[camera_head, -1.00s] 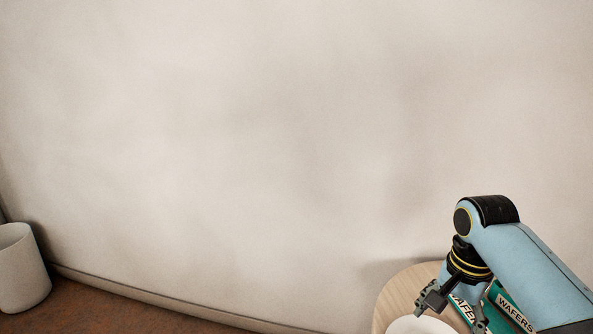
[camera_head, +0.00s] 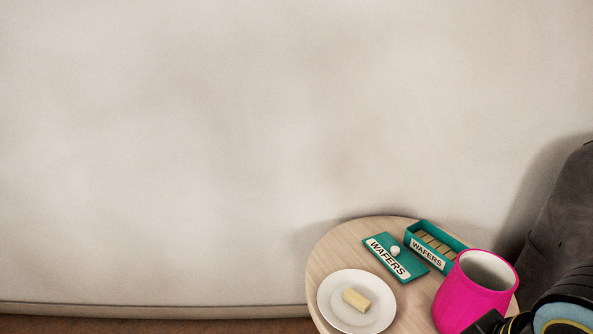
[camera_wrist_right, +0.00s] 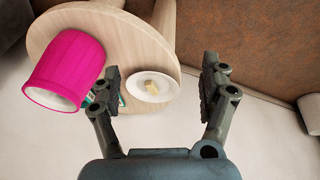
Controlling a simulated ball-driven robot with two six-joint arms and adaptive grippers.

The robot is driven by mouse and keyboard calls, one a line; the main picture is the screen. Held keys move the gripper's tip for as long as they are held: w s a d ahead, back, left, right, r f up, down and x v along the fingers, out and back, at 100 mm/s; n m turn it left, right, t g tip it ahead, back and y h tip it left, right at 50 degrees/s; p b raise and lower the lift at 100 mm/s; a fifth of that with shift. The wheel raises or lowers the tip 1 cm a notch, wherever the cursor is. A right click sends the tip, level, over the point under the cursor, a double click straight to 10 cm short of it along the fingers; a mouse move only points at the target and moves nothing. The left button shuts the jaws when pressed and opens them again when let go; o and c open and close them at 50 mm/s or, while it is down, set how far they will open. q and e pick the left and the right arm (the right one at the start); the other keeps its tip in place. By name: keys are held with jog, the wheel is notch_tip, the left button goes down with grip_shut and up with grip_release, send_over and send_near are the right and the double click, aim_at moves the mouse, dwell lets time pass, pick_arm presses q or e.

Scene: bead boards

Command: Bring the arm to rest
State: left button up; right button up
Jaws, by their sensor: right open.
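My right gripper shows in the right wrist view (camera_wrist_right: 155,82) with its two dark fingers wide apart and nothing between them touching either pad. In the head view only part of my right arm shows, at the lower right corner, in front of the table. A wafer (camera_head: 355,300) lies on a white plate (camera_head: 328,311) on the round wooden table (camera_head: 335,245); both also show beyond the fingers in the wrist view. My left gripper is out of view.
The teal wafer box (camera_head: 437,244) stands open with wafers inside; its lid (camera_head: 397,259), with a pale knob, lies beside it. A pink mug (camera_head: 470,300) stands at the table's right. A dark grey object (camera_head: 566,225) is at the right edge.

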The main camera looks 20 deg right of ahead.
jog(key=s+d+f+g, duration=0.1)
jog(key=s+f, duration=0.1)
jog(key=f, duration=1.1)
jog(key=s+d+f, duration=0.2)
jog(key=s+f, duration=0.1)
jog(key=f, duration=0.9)
jog(key=s+f+g, duration=0.1)
jog(key=s+f, duration=1.2)
jog(key=s, duration=0.3)
jog(key=shift+s+d+f+m, duration=0.2)
jog(key=shift+s+f+m, duration=0.1)
jog(key=shift+f, duration=0.05)
jog(key=shift+s+f, duration=0.1)
jog(key=shift+s, duration=0.25)
jog(key=shift+c, duration=0.4)
